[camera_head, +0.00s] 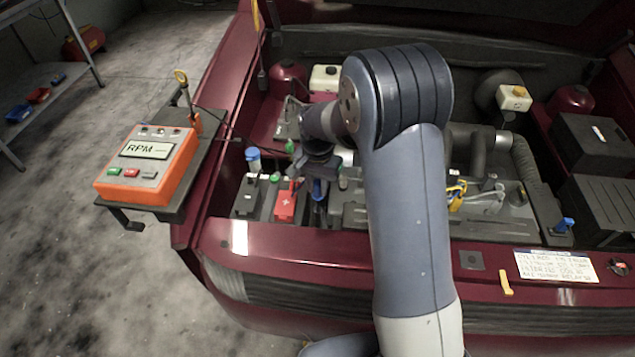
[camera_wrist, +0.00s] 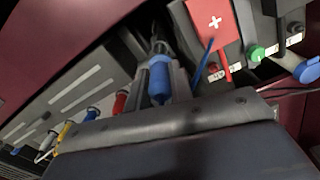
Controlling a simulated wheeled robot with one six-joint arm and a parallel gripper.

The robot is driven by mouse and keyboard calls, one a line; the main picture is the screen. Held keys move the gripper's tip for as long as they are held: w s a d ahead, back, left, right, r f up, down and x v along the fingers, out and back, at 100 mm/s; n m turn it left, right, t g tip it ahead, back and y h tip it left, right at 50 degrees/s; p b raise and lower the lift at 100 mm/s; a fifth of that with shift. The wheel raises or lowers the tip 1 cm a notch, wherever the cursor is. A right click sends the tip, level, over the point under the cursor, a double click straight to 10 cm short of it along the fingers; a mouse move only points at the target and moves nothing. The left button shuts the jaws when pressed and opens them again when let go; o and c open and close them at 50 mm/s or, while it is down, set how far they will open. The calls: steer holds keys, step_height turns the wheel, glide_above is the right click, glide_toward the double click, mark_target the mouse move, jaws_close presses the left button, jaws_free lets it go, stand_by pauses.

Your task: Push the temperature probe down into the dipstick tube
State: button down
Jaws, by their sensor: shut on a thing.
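My gripper (camera_head: 319,188) is low over the left part of the engine bay, just right of the red battery cover. It is shut on a blue piece, which looks like the handle of the temperature probe (camera_head: 318,190). In the wrist view the blue probe handle (camera_wrist: 158,82) sits between the two grey fingers. The probe's lower end is hidden. I cannot make out the dipstick tube in either view, nor tell whether the probe is in it.
The red battery cover (camera_head: 285,205) with a white cross stands close left of my gripper; it also shows in the wrist view (camera_wrist: 212,28). Hoses and boxes fill the right side.

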mark_target(318, 197)
steer(key=shift+f+b, duration=1.75)
steer(key=shift+f, duration=1.05)
steer(key=c, duration=1.2)
jaws_free()
steer(key=shift+o, duration=0.2)
step_height(318, 197, up, 11)
steer(key=shift+f, duration=0.1)
